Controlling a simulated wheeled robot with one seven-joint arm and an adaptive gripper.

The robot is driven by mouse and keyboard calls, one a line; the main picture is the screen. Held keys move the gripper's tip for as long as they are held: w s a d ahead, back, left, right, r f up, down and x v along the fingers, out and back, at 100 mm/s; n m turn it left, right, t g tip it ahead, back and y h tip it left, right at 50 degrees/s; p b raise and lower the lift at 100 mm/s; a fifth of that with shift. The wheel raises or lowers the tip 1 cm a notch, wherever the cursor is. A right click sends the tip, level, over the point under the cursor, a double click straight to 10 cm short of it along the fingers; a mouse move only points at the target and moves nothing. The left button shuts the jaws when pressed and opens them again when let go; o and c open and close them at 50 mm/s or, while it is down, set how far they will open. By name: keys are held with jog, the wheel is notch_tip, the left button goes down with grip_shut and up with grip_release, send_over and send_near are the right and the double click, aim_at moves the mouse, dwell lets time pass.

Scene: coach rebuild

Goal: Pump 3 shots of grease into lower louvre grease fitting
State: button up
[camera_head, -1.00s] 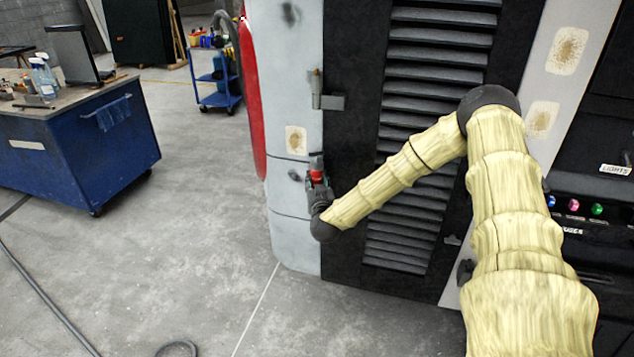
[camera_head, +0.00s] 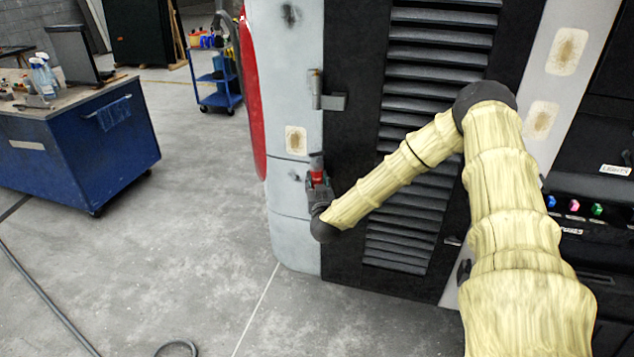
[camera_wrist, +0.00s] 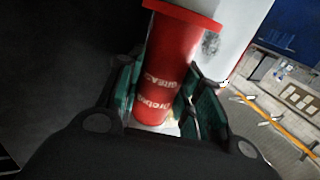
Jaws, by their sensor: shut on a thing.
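My gripper (camera_head: 318,190) is shut on a red cylinder (camera_wrist: 168,70) with white lettering, which looks like the grease gun. In the wrist view its green finger pads lie on both sides of the cylinder, and a wider red rim tops it. In the head view the red cylinder (camera_head: 317,178) is beside the left edge of the black louvre panel (camera_head: 410,150). A short grey-brown post (camera_head: 316,160) shows right above the red part; I cannot tell whether they touch or whether it belongs to the tool. I cannot make out the lower grease fitting.
A grey hinge-like bracket (camera_head: 328,101) sits higher on the panel edge. The white body panel (camera_head: 292,240) is to the left. A blue workbench (camera_head: 85,155) and a blue cart (camera_head: 218,88) stand farther left, with open floor between. A hose (camera_head: 50,300) lies on the floor.

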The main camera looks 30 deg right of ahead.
aim_at(317, 170)
jog(key=shift+s+f+b, duration=0.1)
jog(key=shift+f+b, duration=0.5)
jog(key=shift+f, duration=0.35)
dwell(1.0)
jog(key=shift+r+p, duration=0.7)
jog(key=shift+r, duration=0.4)
dwell(0.5)
jog(key=shift+r+p, duration=1.55)
jog(key=shift+r, duration=0.9)
jog(key=shift+a, duration=0.15)
jog(key=s+a, duration=0.5)
jog(key=shift+a, duration=0.4)
